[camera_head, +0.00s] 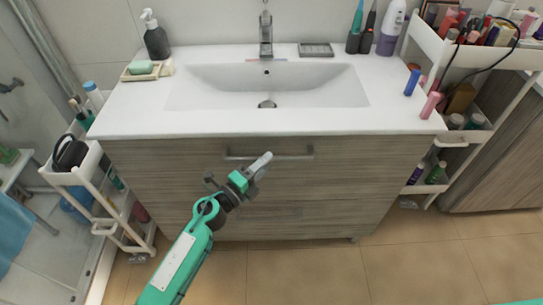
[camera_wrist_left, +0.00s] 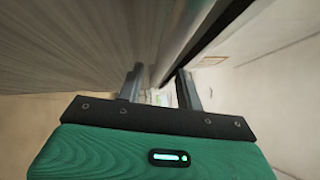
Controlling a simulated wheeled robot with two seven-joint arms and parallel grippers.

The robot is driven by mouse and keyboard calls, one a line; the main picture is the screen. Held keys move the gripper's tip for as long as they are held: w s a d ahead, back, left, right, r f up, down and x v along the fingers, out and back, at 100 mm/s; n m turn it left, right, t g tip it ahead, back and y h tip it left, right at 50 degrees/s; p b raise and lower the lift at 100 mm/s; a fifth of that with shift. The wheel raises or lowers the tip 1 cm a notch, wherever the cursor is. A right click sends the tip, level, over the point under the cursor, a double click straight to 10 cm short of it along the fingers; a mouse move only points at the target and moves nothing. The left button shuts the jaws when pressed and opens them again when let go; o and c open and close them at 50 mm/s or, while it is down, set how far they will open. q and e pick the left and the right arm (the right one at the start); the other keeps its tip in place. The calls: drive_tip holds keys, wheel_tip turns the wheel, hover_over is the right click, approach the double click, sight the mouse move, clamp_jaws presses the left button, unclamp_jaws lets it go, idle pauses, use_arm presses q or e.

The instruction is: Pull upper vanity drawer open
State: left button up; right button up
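The vanity's wood-grain drawer front (camera_head: 150,165) lies below the white basin counter. It looks shut, flush with the cabinet. Its long metal bar handle (camera_head: 290,157) runs across the upper part of the front. My left gripper (camera_head: 263,161) is at the middle of the handle, its tip overlapping the bar. In the left wrist view the two fingers (camera_wrist_left: 161,88) stand apart, with the grey bar (camera_wrist_left: 192,35) running between them along the wood front (camera_wrist_left: 70,45). Contact of the fingers with the bar cannot be made out. My right gripper is out of view.
The basin counter (camera_head: 130,120) overhangs just above the handle. A white cart (camera_head: 90,178) with toiletries stands at the left, and a white shelf rack (camera_head: 425,40) with cosmetics at the right. The tiled floor (camera_head: 300,270) in front is clear.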

use_arm(q)
drive_tip(key=shift+x, duration=1.4)
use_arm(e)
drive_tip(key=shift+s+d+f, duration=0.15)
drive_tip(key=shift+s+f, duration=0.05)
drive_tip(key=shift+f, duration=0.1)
use_arm(q)
drive_tip(key=shift+c, duration=0.5)
clamp_jaws()
